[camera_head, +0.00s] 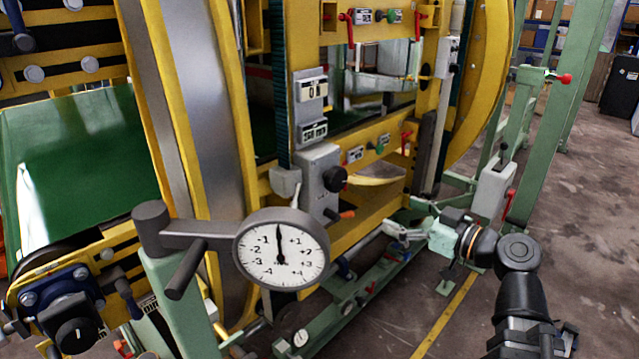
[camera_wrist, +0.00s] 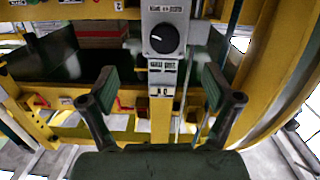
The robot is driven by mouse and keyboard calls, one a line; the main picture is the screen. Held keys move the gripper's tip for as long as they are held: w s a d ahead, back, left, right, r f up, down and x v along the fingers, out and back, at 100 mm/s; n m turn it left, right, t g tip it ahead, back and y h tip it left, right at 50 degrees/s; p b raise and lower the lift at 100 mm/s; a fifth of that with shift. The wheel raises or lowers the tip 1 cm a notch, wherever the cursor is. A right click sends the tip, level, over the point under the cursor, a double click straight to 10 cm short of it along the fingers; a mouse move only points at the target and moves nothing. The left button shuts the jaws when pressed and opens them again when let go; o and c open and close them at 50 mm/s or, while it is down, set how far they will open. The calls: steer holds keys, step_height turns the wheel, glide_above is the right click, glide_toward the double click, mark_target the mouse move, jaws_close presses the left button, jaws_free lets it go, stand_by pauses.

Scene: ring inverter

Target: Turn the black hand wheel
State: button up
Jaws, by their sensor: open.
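A black round knob (camera_head: 335,179) with a white mark sits on the side of a grey box on the yellow machine, left of and above my gripper (camera_head: 398,232) in the head view. A similar knob on a grey panel (camera_wrist: 161,38) shows top centre in the wrist view; I cannot tell whether it is the same one. Another black round knob (camera_head: 78,335) is at the lower left of the head view. Which one is the hand wheel is unclear. My gripper (camera_wrist: 160,75) is open and empty, its fingers apart and below the knob in the wrist view.
A white dial gauge (camera_head: 281,254) on a green post stands at the front. Yellow frame parts and small red and green valve handles (camera_head: 395,16) surround the area. A green column (camera_head: 565,120) stands at the right. Concrete floor (camera_head: 590,270) lies open at the lower right.

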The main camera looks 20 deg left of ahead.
steer(key=r+n+y, duration=0.1)
steer(key=n+p, duration=0.2)
steer(key=p, duration=1.5)
glide_toward(340, 182)
steer(key=p+x, duration=0.2)
steer(key=x, duration=0.9)
steer(key=shift+w+a+p, duration=0.1)
steer(key=shift+a+p, duration=0.1)
steer(key=shift+p, duration=0.15)
steer(key=c, duration=1.2)
